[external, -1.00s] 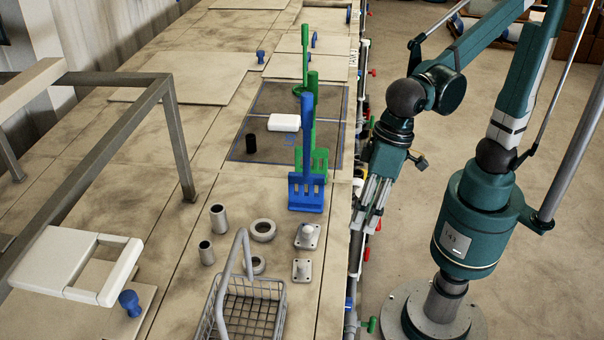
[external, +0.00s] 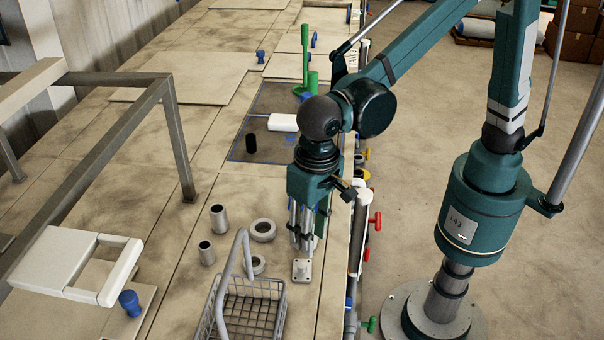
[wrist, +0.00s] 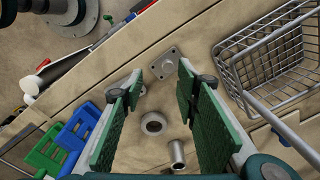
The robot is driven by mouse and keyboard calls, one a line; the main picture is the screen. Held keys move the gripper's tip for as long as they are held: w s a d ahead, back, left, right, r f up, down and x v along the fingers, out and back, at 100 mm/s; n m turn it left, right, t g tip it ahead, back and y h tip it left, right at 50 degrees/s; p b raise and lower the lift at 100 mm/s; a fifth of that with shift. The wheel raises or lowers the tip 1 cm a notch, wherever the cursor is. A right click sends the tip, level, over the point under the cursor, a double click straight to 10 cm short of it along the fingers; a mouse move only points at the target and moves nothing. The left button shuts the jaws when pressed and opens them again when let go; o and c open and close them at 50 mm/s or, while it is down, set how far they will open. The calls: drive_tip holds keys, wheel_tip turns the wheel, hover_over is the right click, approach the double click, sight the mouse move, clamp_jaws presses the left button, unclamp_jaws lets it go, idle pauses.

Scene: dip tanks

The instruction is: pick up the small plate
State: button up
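A small square grey plate (external: 302,271) with a raised hub and corner holes lies flat on the bench just below my gripper (external: 304,246) in the external view. In the wrist view the plate (wrist: 168,62) shows between and beyond the fingertips, nearer the right one. My gripper (wrist: 161,78) points down, open and empty, with its fingers well apart. I cannot tell its exact height above the bench. A second small plate, with a ball knob, is hidden behind my gripper in the external view; part of something pale shows beside the left finger in the wrist view.
A wire basket (external: 238,308) with a tall handle stands close to the left of the plate. Blue (wrist: 84,130) and green (wrist: 47,150) slotted tools stand behind my gripper. The bench edge is close on the right.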

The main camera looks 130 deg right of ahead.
sight(302, 265)
drive_tip(key=shift+w+d+f+m+p, duration=0.2)
drive_tip(key=shift+w+m+p, duration=0.1)
drive_tip(key=shift+w, duration=0.3)
drive_tip(key=shift+w+d+f+m+p, duration=0.1)
drive_tip(key=shift+w+f+m+p, duration=0.15)
drive_tip(key=shift+w, duration=0.35)
drive_tip(key=shift+f, duration=1.25)
drive_tip(key=shift+f, duration=0.1)
drive_tip(key=shift+s+f, duration=0.1)
drive_tip(key=shift+f, duration=2.4)
clamp_jaws()
